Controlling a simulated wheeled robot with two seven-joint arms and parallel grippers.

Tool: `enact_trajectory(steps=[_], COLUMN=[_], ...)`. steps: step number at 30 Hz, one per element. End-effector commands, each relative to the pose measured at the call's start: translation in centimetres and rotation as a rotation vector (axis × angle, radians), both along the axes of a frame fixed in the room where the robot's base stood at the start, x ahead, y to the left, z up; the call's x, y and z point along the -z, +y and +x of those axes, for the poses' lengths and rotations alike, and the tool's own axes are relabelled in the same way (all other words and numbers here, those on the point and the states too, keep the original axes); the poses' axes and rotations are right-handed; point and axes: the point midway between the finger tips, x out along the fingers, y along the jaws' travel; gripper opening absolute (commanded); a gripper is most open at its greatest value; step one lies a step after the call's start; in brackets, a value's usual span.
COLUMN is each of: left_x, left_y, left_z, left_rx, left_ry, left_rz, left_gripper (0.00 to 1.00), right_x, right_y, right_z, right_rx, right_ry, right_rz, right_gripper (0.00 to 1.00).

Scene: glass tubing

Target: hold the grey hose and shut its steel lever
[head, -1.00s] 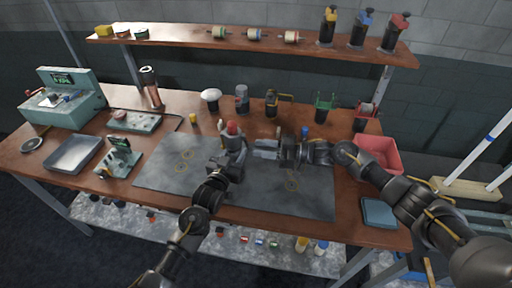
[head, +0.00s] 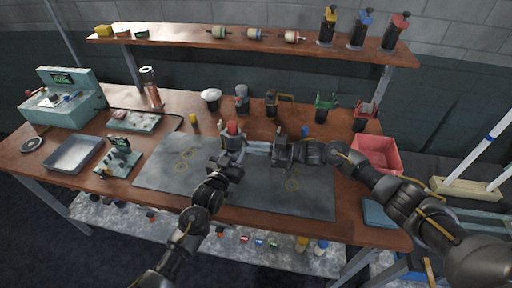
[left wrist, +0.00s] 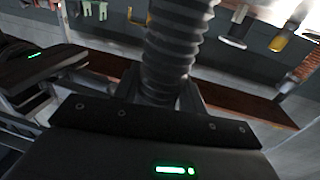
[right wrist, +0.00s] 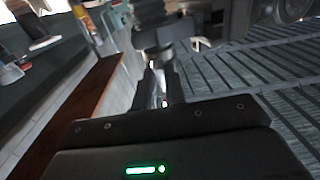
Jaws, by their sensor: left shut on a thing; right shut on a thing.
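The grey hose (head: 233,144) stands upright above the dark mat, with a red top. Its ribbed body shows large in the left wrist view (left wrist: 178,45). My left gripper (head: 230,161) is shut around the hose low on its body, and its fingers partly hide it. My right gripper (head: 254,148) is right beside the hose, coming from the right. In the right wrist view its fingers (right wrist: 162,85) are shut on a thin bright metal piece, which looks like the steel lever (right wrist: 163,100), just below the hose's collar. The lever's exact angle is hidden by the fingers.
The dark mat (head: 165,172) around the grippers is mostly clear. Several stands and holders line the back, including a green one (head: 324,106).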

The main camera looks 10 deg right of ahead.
Motion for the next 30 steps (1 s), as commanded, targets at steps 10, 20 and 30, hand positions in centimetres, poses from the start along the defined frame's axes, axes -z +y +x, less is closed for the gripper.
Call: enact_trajectory(steps=[10, 20, 30], left_x=[0.0, 0.1, 0.1], left_y=[0.1, 0.0, 0.0], left_z=[0.0, 0.0, 0.0], left_rx=[-0.001, -0.001, 0.000], left_ry=[0.001, 0.001, 0.001], left_rz=[0.000, 0.000, 0.000], left_gripper=[0.08, 0.08, 0.08], right_x=[0.8, 0.8, 0.8], right_y=[1.2, 1.3, 1.2], right_z=[0.4, 0.4, 0.4], right_rx=[0.002, 0.001, 0.001], right_ry=[-0.061, -0.072, -0.071], right_rz=[0.235, 0.260, 0.259], right_gripper=[0.00, 0.00, 0.33])
